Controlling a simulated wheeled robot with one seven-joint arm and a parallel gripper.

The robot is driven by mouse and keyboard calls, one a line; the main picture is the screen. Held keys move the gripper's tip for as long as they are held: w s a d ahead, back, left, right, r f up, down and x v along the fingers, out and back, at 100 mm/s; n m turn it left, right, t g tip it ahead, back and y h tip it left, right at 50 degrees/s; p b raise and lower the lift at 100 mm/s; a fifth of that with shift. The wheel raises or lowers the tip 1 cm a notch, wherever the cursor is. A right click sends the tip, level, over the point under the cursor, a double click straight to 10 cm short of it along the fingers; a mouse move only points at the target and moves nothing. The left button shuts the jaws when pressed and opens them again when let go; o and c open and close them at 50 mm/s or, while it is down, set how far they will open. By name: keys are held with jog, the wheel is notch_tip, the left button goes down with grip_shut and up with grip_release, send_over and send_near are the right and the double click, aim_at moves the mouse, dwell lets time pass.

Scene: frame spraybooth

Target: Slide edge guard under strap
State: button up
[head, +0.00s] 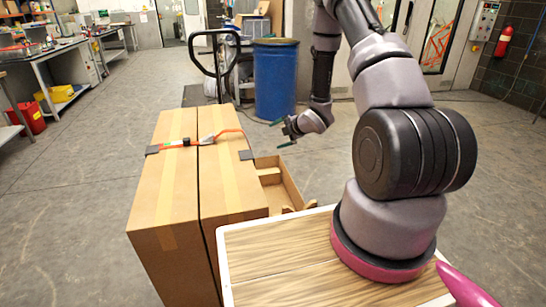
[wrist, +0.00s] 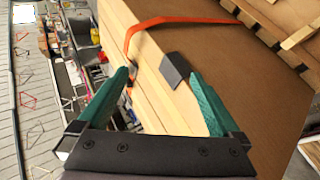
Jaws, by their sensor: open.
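Two tall cardboard boxes (head: 177,190) stand side by side. An orange strap (head: 176,144) with a buckle (head: 187,142) crosses their tops; its right part arches up loosely. In the wrist view the strap (wrist: 185,20) curves past the box edge. A dark edge guard (head: 246,155) sits on the right top edge, beside the strap and apart from it; it also shows in the wrist view (wrist: 175,70). Another dark guard (head: 152,150) sits on the left edge, at the strap. My gripper (head: 279,133) is open and empty, right of the boxes, with green fingers either side of the guard in the wrist view.
A shallow wooden crate (head: 291,184) lies on the floor right of the boxes. A blue barrel (head: 276,82) and a pallet jack handle (head: 217,55) stand behind. A wood-topped surface (head: 275,245) is in front.

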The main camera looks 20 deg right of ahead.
aim_at(245, 155)
jog(key=s+a+f+n+y, duration=0.2)
jog(key=s+a+f+n, duration=0.1)
jog(key=f, duration=0.4)
jog(key=x, duration=1)
jog(key=shift+a+f, duration=0.15)
jog(key=shift+f, duration=0.15)
jog(key=shift+s, duration=0.15)
jog(key=c, duration=1.4)
jog(key=o, duration=0.5)
jog(key=shift+c, duration=0.8)
jog(key=w, duration=1)
jog(key=shift+g, duration=0.3)
